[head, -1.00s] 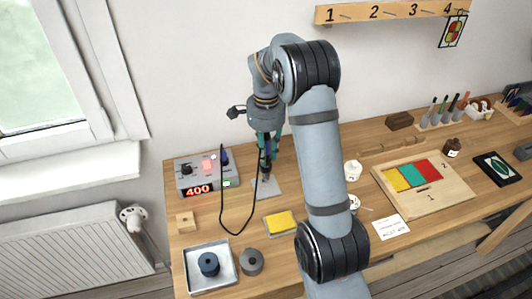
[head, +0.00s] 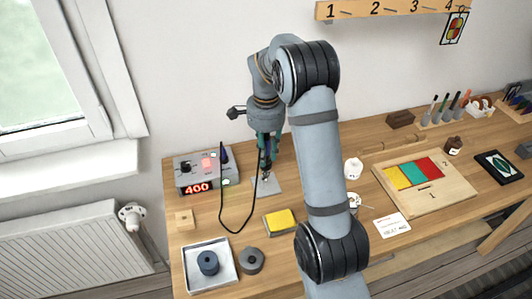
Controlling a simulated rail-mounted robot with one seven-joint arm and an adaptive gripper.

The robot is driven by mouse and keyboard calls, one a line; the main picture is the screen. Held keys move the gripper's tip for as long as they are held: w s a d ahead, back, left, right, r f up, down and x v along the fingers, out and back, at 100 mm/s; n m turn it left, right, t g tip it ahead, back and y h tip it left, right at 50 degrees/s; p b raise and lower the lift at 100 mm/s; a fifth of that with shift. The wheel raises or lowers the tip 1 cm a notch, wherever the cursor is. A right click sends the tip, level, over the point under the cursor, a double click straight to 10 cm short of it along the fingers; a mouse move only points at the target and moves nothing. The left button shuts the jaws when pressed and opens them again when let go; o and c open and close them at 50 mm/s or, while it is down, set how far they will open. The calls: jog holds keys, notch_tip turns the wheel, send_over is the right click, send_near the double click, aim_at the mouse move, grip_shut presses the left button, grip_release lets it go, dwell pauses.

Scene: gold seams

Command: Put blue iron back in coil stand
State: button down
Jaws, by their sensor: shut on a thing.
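My gripper (head: 267,148) points down over the grey base plate of the coil stand (head: 270,187), at the back left of the table. It is shut on the blue iron, which is mostly hidden between the fingers. A dark cable (head: 223,222) loops from the fingers down over the table and up toward the soldering station (head: 195,173). A small metal part (head: 266,176) shows just below the fingers, above the plate. I cannot tell whether it is the stand's coil or the iron's tip, nor whether the iron is inside the coil.
The station shows a red 400. In front are a wooden block (head: 185,219), a yellow sponge (head: 281,221), a grey round piece (head: 252,260) and a metal tray (head: 223,279) holding a dark blue spool (head: 208,262). A white jar (head: 353,168) stands right of my arm.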

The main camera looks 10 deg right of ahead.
aim_at(266, 137)
jog(key=shift+f, duration=0.35)
jog(key=c, duration=1.4)
grip_release()
jog(key=shift+c, duration=0.2)
jog(key=shift+o, duration=0.4)
jog(key=o, duration=0.4)
jog(key=shift+o, duration=0.2)
jog(key=shift+r+p, duration=2.65)
jog(key=shift+r, duration=0.9)
